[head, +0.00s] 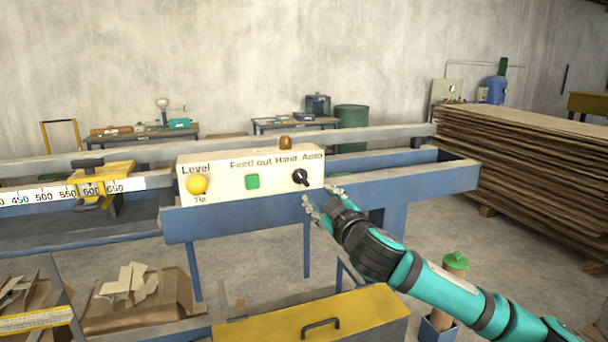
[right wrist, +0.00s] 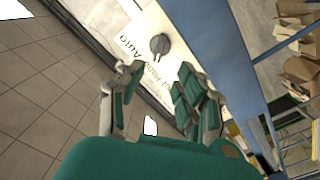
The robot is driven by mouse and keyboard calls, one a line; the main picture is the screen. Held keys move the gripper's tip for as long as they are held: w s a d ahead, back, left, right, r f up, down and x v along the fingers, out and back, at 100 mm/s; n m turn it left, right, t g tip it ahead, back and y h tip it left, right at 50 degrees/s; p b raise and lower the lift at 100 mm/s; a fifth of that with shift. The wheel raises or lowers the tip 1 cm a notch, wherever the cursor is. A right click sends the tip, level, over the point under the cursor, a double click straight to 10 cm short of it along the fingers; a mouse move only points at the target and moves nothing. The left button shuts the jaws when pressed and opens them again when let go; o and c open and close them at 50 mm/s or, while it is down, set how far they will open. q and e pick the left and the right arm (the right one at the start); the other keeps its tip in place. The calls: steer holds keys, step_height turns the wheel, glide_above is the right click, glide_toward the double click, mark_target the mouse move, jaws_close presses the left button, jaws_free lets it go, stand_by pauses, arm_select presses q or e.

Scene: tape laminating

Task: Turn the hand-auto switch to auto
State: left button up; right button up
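The hand-auto switch (head: 300,177) is a black rotary knob on the right end of a cream control panel (head: 225,189), under the printed words Hand and Auto. In the head view its pointer looks tilted; which label it is set to I cannot tell for sure. My right gripper (head: 322,200) is just right of and below the knob, apart from it. In the right wrist view the knob (right wrist: 159,45) lies beyond the two spread fingertips (right wrist: 158,76), with nothing between them. My left gripper is not in view.
The panel also carries a yellow knob (head: 197,185), a green button (head: 252,182) and an amber lamp (head: 285,143) on top. It is mounted on a blue machine frame (head: 430,182). A yellow lid with a handle (head: 300,322) lies below, and stacked boards (head: 520,150) stand at right.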

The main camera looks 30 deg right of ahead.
mark_target(304, 180)
steer(key=p+x, duration=0.3)
steer(key=x, duration=0.7)
steer(key=shift+d+r, duration=0.1)
steer(key=shift+w+d, duration=0.1)
steer(key=shift+w, duration=0.4)
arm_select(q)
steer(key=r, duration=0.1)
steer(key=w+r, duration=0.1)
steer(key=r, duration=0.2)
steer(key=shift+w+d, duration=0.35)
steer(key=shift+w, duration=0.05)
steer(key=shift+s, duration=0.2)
arm_select(e)
steer(key=shift+c, duration=0.4)
jaws_close()
